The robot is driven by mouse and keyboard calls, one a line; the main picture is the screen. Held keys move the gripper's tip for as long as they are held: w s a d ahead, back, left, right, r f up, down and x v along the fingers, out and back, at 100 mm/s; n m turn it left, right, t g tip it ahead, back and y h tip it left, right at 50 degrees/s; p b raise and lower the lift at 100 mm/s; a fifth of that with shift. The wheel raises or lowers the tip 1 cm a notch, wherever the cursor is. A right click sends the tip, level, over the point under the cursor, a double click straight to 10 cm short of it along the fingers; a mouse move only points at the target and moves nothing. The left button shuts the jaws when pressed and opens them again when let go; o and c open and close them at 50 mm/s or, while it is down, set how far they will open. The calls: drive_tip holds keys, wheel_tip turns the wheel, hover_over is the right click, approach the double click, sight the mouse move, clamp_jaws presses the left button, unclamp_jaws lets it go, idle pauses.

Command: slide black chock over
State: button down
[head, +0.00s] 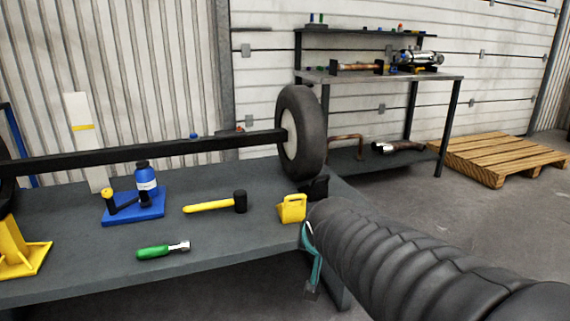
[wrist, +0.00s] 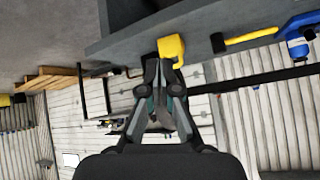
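The black chock (head: 316,187) sits on the dark workbench at the foot of the wheel, on its right side, partly hidden by the wheel and my arm. The yellow chock (head: 292,208) stands at the near side of the wheel; it also shows in the wrist view (wrist: 171,48). My gripper (wrist: 159,66) has its fingertips together, with nothing seen held between them. In the head view its teal finger part (head: 314,262) hangs by the bench's right end, apart from the black chock.
The wheel (head: 301,134) stands at the end of a black axle bar (head: 150,152). A mallet (head: 212,203), a green-handled tool (head: 163,250) and a blue jack (head: 135,205) lie on the bench. A rack (head: 455,78) and pallet (head: 500,158) stand behind.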

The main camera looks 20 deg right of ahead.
drive_tip(key=s+a+f+n+g+y, duration=0.1)
drive_tip(key=s+a+n, duration=0.1)
drive_tip(key=s, duration=0.5)
drive_tip(key=s+a+f+n+g+y, duration=0.1)
drive_tip(key=s+a+f+n+g, duration=0.1)
drive_tip(key=s+a, duration=0.3)
drive_tip(key=s+n, duration=0.1)
drive_tip(key=s, duration=0.2)
drive_tip(key=shift+a, duration=0.25)
